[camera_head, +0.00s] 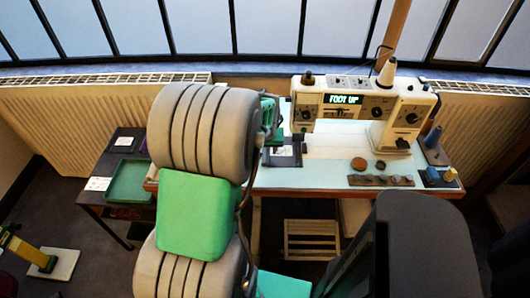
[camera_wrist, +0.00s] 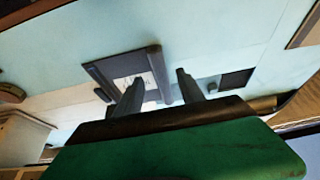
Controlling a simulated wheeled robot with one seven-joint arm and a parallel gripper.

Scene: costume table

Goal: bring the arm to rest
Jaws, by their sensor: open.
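My gripper (camera_wrist: 157,88) shows in the wrist view with its two dark fingers apart and nothing between them. It is above the pale blue top of the sewing table (camera_wrist: 85,48). Beyond the fingers lies a dark-framed tray or holder (camera_wrist: 102,74) with a white label. In the head view my grey and green arm rises through the left middle and hides part of the table; its wrist is over the table's left part, beside the sewing machine. The fingers are hard to make out there.
The cream sewing machine (camera_head: 345,101) reads "FOOT UP". A brown disc (camera_head: 359,163), a dark disc (camera_head: 380,165) and a strip of dark round pieces (camera_head: 381,180) lie to the front right. A green tray (camera_head: 129,181) is on the dark side table at left. A wooden crate (camera_head: 311,240) stands below.

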